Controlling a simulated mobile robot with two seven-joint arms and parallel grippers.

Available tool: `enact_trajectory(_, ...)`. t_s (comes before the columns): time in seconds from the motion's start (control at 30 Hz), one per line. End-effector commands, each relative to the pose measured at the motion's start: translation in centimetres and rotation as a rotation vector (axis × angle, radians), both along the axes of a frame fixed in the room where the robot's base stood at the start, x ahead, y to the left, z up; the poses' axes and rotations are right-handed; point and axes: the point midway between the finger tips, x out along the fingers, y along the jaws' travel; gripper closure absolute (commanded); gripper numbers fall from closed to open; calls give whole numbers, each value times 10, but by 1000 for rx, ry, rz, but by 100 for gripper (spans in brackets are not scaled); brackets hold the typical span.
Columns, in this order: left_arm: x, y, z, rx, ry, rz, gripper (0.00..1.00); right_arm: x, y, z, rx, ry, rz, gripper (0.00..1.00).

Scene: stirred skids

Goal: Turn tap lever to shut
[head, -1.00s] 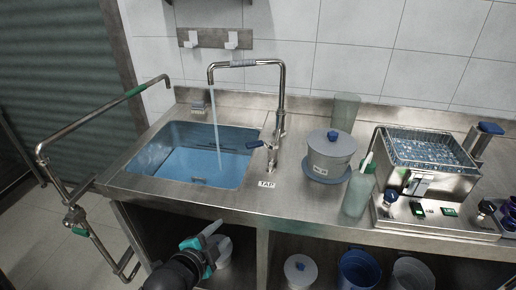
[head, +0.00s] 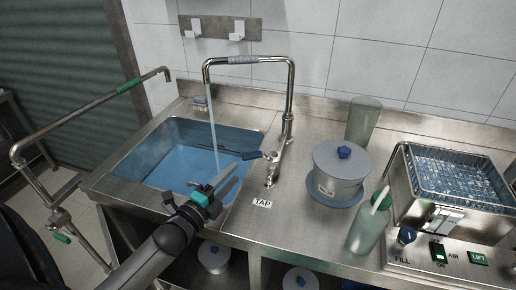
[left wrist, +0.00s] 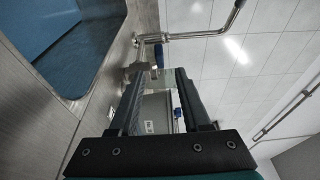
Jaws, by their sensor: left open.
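In the left wrist view, the blue lever (left wrist: 158,55) shows beyond the gap between the two open fingers (left wrist: 158,76). My right gripper is not in view.
The sink basin (head: 150,150) lies left of the tap, with a TAP label (head: 262,203) in front. A lidded grey pot (head: 340,170), a green bottle (head: 368,228) and a bath with a wire basket (head: 455,180) stand to the right.

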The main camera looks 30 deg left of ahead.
Motion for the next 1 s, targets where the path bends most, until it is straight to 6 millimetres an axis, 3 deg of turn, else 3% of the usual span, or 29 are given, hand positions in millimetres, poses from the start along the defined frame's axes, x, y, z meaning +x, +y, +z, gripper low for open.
enact_trajectory(0.6,93,-1,0,-2,-3,0,52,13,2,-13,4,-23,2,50)
enact_trajectory(1.0,126,-1,0,-2,0,0,52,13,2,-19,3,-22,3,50)
